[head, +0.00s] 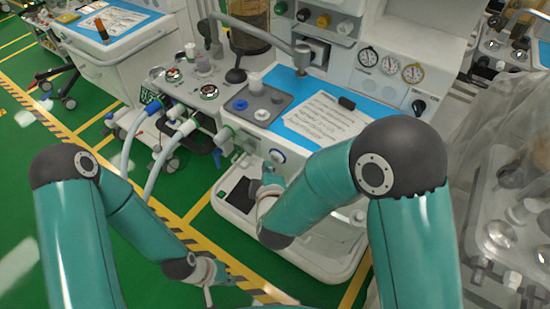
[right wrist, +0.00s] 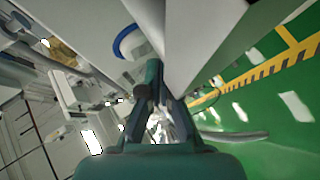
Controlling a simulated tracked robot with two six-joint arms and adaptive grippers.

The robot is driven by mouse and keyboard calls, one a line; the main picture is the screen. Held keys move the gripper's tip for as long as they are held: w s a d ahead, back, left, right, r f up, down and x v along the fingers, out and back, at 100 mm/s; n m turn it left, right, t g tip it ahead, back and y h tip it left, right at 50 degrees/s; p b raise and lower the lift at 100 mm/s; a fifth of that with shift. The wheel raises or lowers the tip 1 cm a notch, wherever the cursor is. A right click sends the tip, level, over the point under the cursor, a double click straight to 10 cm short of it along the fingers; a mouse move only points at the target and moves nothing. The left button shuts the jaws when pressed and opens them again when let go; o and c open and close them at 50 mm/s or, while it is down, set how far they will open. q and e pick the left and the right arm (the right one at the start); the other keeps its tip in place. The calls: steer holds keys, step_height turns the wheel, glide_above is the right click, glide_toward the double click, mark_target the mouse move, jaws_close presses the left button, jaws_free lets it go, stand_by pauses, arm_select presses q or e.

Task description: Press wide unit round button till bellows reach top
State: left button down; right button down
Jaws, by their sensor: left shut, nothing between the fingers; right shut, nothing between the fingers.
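The wide unit (head: 350,85) stands at centre right in the head view. Its round button (head: 277,156), white with a blue ring, is on the front edge below the blue work surface. The button also shows in the right wrist view (right wrist: 131,43), partly hidden by a finger. My right gripper (head: 270,172) is shut and empty just below the button; I cannot tell whether it touches. Its fingers show in the right wrist view (right wrist: 153,85). My left gripper (head: 208,292) is shut, low over the floor. A dark bellows canister (head: 249,28) is cut off at the top; the bellows' height is unclear.
A printed sheet (head: 325,120) and a black item lie on the blue surface. White hoses (head: 160,165) hang at the left. An open lower tray (head: 330,255) lies under my right arm. A covered cart (head: 510,190) stands right.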

steer(key=shift+w+d+r, duration=0.1)
steer(key=shift+w+d, duration=0.5)
steer(key=shift+w, duration=0.2)
stand_by(1.5)
steer(key=shift+s+a, duration=0.6)
steer(key=shift+s, duration=0.2)
steer(key=shift+s, duration=0.1)
steer(key=s+a, duration=0.1)
steer(key=s, duration=0.1)
steer(key=s+a, duration=0.2)
stand_by(0.4)
stand_by(0.8)
